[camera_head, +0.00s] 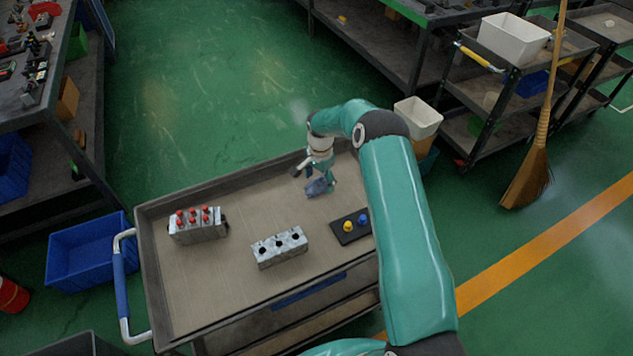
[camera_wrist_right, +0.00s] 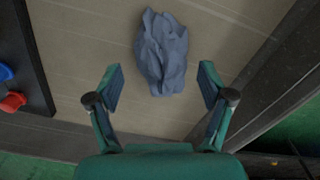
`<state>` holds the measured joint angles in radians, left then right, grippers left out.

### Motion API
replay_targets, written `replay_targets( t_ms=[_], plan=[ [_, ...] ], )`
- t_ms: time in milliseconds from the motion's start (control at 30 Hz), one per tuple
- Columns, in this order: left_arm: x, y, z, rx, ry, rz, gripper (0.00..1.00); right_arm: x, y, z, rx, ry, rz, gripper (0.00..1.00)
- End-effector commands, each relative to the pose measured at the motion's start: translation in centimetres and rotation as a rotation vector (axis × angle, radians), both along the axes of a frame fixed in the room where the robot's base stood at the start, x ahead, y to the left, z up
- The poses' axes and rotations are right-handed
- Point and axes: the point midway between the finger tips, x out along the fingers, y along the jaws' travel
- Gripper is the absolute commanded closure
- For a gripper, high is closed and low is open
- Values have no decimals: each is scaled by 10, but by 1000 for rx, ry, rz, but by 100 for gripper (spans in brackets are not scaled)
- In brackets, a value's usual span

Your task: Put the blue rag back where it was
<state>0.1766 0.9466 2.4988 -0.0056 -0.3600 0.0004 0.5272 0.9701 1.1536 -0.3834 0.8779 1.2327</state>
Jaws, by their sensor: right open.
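The blue rag (camera_head: 317,187) lies crumpled on the cart top (camera_head: 200,280) near its far right part. In the right wrist view the rag (camera_wrist_right: 162,52) lies ahead of the fingertips, centred between them and apart from both. My right gripper (camera_wrist_right: 159,88) is open and empty, its two fingers spread wide. In the head view my right gripper (camera_head: 320,172) is at the rag and partly covers it. My left gripper does not show in either view.
A valve block with red caps (camera_head: 197,223) stands at the left. A block with dark holes (camera_head: 279,247) stands in the middle. A dark plate (camera_head: 351,226) with yellow and blue knobs lies nearer, at the right. The cart has raised edges.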

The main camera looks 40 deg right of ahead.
Motion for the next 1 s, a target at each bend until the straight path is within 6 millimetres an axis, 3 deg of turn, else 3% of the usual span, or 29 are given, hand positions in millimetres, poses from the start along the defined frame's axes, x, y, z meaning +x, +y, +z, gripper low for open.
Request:
replay_targets(
  t_ms=[267, 700, 1000],
  plan=[
    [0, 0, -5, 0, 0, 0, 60, 1, -1, 13, -2, -3, 0, 20],
    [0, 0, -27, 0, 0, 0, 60, 1, -1, 94, -2, -4, 1, 20],
    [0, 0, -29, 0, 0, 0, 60, 0, -1, 120, 0, -1, 0, 20]
  ],
)
